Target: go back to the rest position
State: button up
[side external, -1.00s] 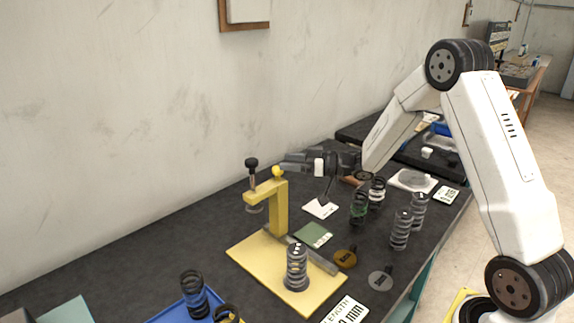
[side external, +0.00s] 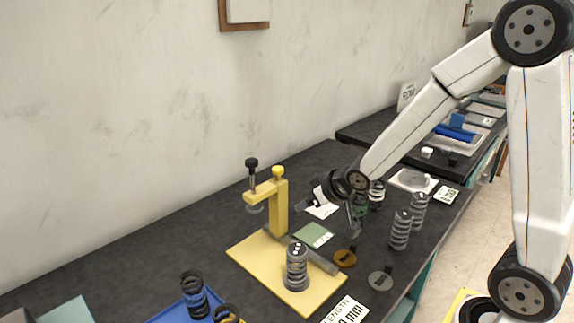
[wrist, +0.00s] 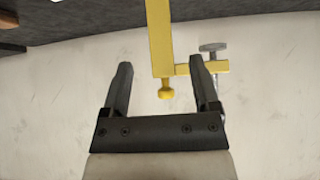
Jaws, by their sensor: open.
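My gripper (side external: 308,200) is open and empty in the side external view, to the right of the yellow press stand (side external: 280,205) and apart from it. In the wrist view my two dark fingers (wrist: 160,85) are spread wide with nothing held between them. The yellow stand (wrist: 160,40) shows upside down beyond them, its knob in the gap between the fingers as seen. A grey spring (side external: 297,268) stands upright on the yellow base plate (side external: 255,262), away from my gripper.
A blue tray (side external: 170,314) with a dark spring (side external: 194,294) is at the front left. The wall (side external: 120,120) bounds the back.

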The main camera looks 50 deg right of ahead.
jog(key=s+a+f+g, duration=0.1)
jog(key=s+a+g, duration=0.1)
jog(key=s, duration=0.5)
jog(key=s+a+f+g, duration=0.2)
jog(key=s+g, duration=0.2)
jog(key=s, duration=0.3)
jog(key=shift+s+a, duration=0.25)
